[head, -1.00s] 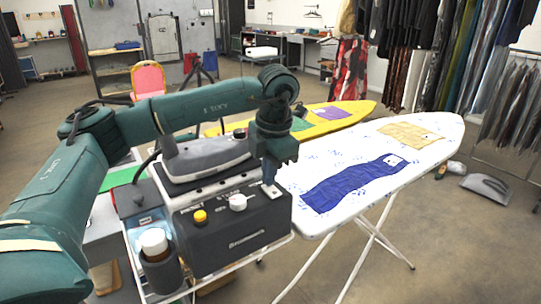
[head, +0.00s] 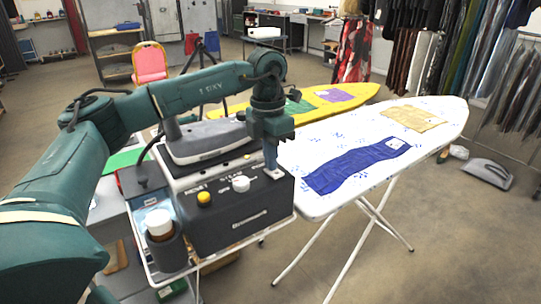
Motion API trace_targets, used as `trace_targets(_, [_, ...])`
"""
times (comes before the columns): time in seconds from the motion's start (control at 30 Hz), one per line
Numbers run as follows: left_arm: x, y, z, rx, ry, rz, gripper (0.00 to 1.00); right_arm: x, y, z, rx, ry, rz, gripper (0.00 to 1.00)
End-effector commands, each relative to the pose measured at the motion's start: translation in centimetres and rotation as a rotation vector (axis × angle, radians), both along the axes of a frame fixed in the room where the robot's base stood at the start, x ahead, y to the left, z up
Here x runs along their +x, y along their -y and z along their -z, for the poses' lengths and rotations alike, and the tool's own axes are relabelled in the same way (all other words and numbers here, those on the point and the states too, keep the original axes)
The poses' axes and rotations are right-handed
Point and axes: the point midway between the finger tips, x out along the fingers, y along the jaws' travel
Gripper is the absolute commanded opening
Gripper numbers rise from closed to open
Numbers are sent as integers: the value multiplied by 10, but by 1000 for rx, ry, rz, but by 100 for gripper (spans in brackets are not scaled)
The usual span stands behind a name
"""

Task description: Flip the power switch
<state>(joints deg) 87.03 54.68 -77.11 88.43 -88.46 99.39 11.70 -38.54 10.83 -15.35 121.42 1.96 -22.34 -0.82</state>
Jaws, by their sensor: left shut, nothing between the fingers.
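A black steam station (head: 237,222) stands on a white-topped cart. Its sloped front carries a yellow knob (head: 204,198) and a white knob (head: 240,184). A small pale plate (head: 276,173) sits at the top right corner of this front, at the fingertips; the power switch seems to be there, but the fingers hide most of it and I cannot tell its position. My left gripper (head: 271,166) is shut and empty, pointing down at that corner. I cannot tell whether it touches. My right gripper is not in view.
An iron (head: 203,139) rests on top of the station. A bottle with a white cap (head: 159,224) stands in a holder at the left. A white ironing board (head: 440,148) with blue and tan cloths extends right; a yellow board (head: 364,91) is behind.

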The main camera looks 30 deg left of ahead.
Motion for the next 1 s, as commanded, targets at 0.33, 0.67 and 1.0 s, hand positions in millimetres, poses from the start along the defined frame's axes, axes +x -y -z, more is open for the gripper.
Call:
trace_targets(0.33, [-9,17,5,-1,-23,13,0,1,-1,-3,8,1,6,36])
trace_targets(0.67, [-9,17,6,-1,-21,12,0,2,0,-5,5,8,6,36])
trace_targets(1.0, [-4,18,-52,-3,-7,10,0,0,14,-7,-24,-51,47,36])
